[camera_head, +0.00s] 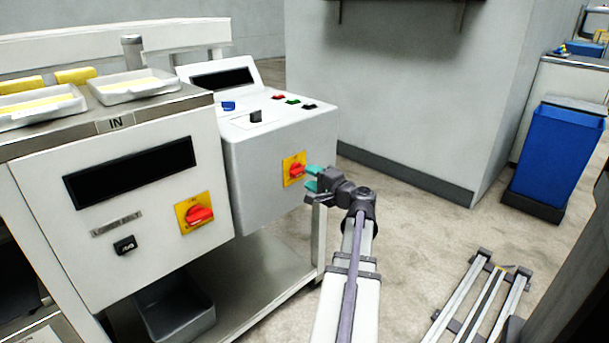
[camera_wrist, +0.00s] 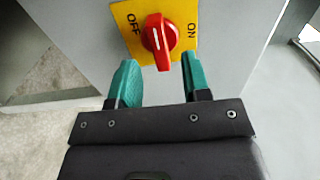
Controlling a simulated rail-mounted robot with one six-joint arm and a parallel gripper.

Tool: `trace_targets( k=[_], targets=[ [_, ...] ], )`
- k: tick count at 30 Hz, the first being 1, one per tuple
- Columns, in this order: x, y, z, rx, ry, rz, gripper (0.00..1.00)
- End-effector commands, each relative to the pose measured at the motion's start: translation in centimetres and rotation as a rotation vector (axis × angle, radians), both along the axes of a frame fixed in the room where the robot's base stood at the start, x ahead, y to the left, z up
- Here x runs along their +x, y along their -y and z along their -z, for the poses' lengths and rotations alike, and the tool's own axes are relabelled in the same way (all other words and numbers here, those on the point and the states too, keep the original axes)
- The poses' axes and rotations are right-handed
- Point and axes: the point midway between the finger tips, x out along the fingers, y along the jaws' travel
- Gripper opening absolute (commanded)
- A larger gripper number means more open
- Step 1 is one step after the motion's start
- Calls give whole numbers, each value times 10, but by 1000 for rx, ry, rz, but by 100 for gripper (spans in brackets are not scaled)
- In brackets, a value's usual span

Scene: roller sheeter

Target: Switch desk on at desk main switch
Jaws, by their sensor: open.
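The desk main switch (camera_head: 294,169) is a red rotary knob on a yellow plate, on the front of the white desk (camera_head: 262,180). In the wrist view the red knob (camera_wrist: 160,38) sits between the OFF label at left and the ON label at right; its white mark lies between them, toward neither label clearly. My gripper (camera_head: 312,178) is just in front of the switch. In the wrist view my gripper (camera_wrist: 158,62) has its teal fingers apart, with the knob's lower end between the tips. I cannot tell whether either finger touches it.
Another red switch on a yellow plate (camera_head: 195,213) is on the cabinet marked IN, left of the desk. Coloured buttons (camera_head: 292,101) are on the desk top. A blue bin (camera_head: 557,150) stands at right.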

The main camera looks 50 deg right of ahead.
Motion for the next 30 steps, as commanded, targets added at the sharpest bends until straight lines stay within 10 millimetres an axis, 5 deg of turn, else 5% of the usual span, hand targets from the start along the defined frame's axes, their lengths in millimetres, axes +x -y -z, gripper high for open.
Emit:
trace_targets(
  k=[6,14,27,30],
  targets=[
    [31,6,0,0,0,-1,44],
    [33,5,0,0,-1,0,44],
    [33,5,0,0,-1,0,2],
    [33,5,0,0,-1,-1,0]
  ],
)
